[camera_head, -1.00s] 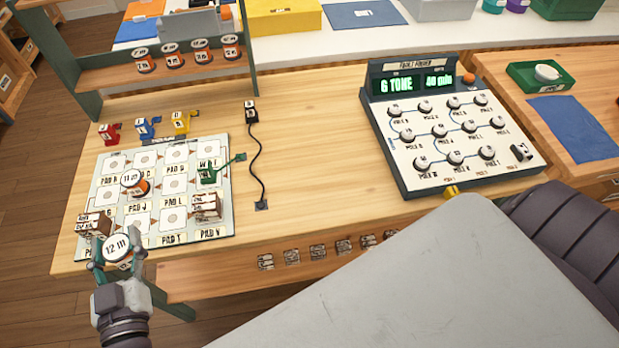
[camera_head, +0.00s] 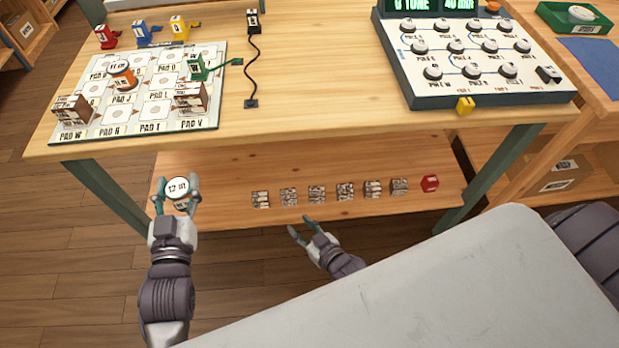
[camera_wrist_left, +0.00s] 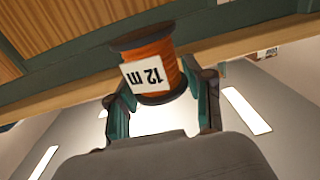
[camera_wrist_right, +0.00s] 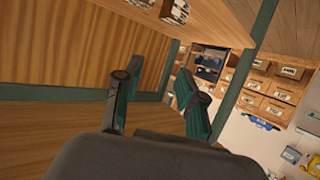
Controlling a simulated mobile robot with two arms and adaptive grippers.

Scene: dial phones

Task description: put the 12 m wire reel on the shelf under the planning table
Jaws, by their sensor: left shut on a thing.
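The 12 m wire reel (camera_head: 177,187) has a white top label and, in the left wrist view, an orange winding between dark flanges (camera_wrist_left: 150,70). My left gripper (camera_head: 176,196) is shut on it, at the front left edge of the lower shelf (camera_head: 330,165). I cannot tell whether the reel touches the shelf. The planning table (camera_head: 310,90) stands above, with its pad board (camera_head: 150,110) at the left. My right gripper (camera_head: 300,228) is open and empty, just in front of the shelf's middle; its fingers stand apart in the right wrist view (camera_wrist_right: 155,85).
Several small printed blocks (camera_head: 317,194) and a red piece (camera_head: 430,184) line the shelf's front part. The shelf's left part is clear. A green table leg (camera_head: 110,195) stands left of the reel, another (camera_head: 500,175) at the right.

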